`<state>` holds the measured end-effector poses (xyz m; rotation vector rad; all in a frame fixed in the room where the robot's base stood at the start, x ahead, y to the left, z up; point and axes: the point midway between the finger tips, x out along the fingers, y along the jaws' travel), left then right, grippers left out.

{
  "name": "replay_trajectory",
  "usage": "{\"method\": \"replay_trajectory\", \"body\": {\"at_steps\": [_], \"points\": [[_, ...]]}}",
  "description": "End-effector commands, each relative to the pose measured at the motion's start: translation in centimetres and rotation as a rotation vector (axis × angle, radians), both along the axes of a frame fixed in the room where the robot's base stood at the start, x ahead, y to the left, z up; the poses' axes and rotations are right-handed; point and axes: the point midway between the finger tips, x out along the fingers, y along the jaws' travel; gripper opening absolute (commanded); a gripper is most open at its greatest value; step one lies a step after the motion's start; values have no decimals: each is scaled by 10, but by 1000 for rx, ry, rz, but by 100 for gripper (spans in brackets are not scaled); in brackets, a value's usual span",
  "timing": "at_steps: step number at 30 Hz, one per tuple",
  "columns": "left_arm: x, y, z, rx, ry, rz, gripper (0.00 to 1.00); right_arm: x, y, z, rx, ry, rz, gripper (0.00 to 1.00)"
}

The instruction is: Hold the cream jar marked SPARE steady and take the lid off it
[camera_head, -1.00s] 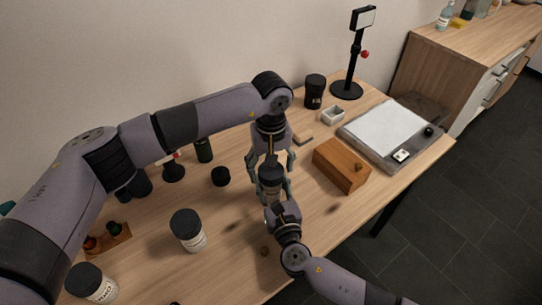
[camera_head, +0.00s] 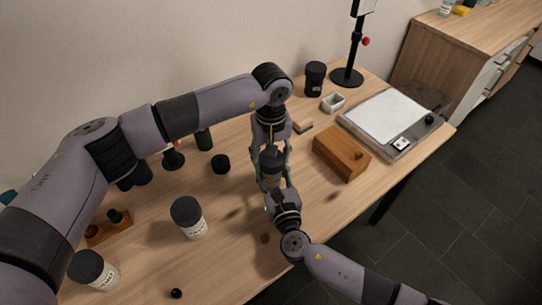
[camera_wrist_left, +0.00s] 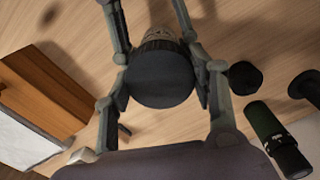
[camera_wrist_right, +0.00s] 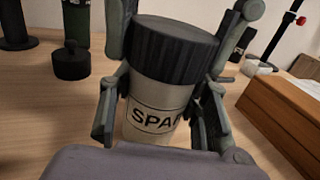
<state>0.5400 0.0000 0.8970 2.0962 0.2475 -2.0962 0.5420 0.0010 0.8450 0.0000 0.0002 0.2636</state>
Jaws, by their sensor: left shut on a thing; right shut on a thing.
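The cream jar marked SPARE (camera_wrist_right: 158,110) stands upright between my grippers, with its label partly readable in the right wrist view. Its ribbed black lid (camera_wrist_right: 172,48) is on it; the flat lid top (camera_wrist_left: 160,77) fills the middle of the left wrist view. My left gripper (camera_head: 271,157) comes from above and is shut on the lid, one finger on each side. My right gripper (camera_wrist_right: 158,118) comes from the front and is shut on the jar body below the lid. In the head view the jar (camera_head: 270,170) is largely hidden by the fingers.
Two similar black-lidded jars (camera_head: 190,220) (camera_head: 95,270) stand at the left front. A wooden box (camera_head: 341,152) is close on the right, with a grey tray (camera_head: 385,128) beyond. A small black knobbed item (camera_head: 220,164) and dark bottle (camera_head: 204,139) stand behind left.

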Motion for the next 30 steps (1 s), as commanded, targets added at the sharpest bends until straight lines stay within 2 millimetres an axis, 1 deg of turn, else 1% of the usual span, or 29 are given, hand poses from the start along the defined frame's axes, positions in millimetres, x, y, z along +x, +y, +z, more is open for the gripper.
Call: {"method": "replay_trajectory", "body": {"at_steps": [1, 5, 8, 11, 14, 30], "points": [[0, 0, 0, 1, 0, 0, 27, 0, 0, 0, 0, 1, -1, 0], [0, 1, 0, 1, 0, 1, 19, 0, 0, 0, 0, 1, -1, 0], [0, 1, 0, 2, 0, 15, 19, 0, 0, 0, 0, 1, -1, 0], [0, 1, 0, 2, 1, 102, 19, 0, 0, 0, 0, 1, -1, 0], [0, 1, 0, 3, 1, 272, 19, 0, -1, 0, 0, 1, -1, 0], [0, 1, 0, 4, 1, 1356, 19, 0, -1, 0, -1, 1, -2, 0]]}}
